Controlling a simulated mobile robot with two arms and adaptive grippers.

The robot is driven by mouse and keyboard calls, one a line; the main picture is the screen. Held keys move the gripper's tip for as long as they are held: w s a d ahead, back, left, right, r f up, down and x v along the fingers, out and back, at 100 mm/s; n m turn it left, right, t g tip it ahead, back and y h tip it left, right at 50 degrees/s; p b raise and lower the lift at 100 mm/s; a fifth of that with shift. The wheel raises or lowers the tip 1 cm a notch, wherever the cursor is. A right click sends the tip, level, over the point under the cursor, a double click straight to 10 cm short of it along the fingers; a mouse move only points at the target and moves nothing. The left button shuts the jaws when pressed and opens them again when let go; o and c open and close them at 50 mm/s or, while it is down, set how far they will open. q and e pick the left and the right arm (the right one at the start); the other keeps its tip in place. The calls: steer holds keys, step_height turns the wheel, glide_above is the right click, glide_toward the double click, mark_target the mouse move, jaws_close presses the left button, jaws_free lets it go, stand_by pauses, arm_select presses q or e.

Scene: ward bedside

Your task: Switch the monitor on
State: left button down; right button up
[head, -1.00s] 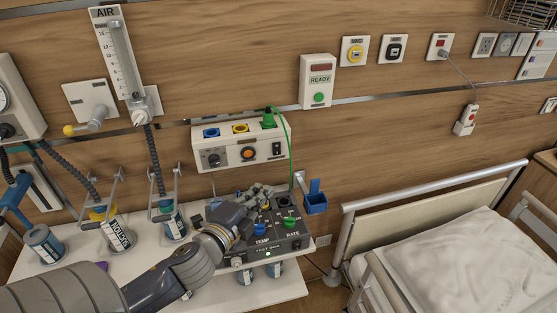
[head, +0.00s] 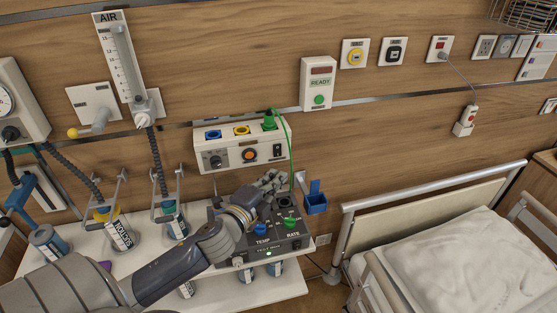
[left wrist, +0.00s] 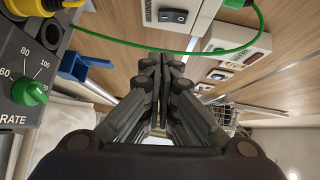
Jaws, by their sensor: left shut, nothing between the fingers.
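The white monitor box (head: 228,158) hangs on the wall rail with blue, yellow and green sockets, a knob and an orange button. Its black rocker switch (head: 277,150) is at the right end of the front. In the left wrist view the rocker switch (left wrist: 172,15) shows at the top beside partly cut-off lettering. My left gripper (head: 274,179) is shut and empty, just below the switch in the head view. Its closed fingertips (left wrist: 163,62) show below the switch in the left wrist view and look apart from it. My right gripper is not in view.
A grey test box (head: 267,252) with TEMP and RATE knobs stands under my left arm. A green cable (head: 289,160) hangs from the green plug, close right of the switch. A blue holder (head: 316,203) is to the right. The bed (head: 445,265) stands further right.

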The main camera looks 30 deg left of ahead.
mark_target(278, 151)
arm_select(q)
steer(key=w+a+p, duration=0.2)
steer(key=w+a, duration=0.1)
steer(key=w, duration=0.3)
steer(key=shift+w+a+f, duration=0.2)
steer(key=shift+w+f, duration=0.1)
steer(key=shift+f, duration=0.1)
steer(key=shift+w+a+f+m+t+b, duration=0.2)
steer(key=shift+w+m+t+b, duration=0.1)
steer(key=shift+b, duration=0.85)
steer(key=shift+s+f, duration=0.1)
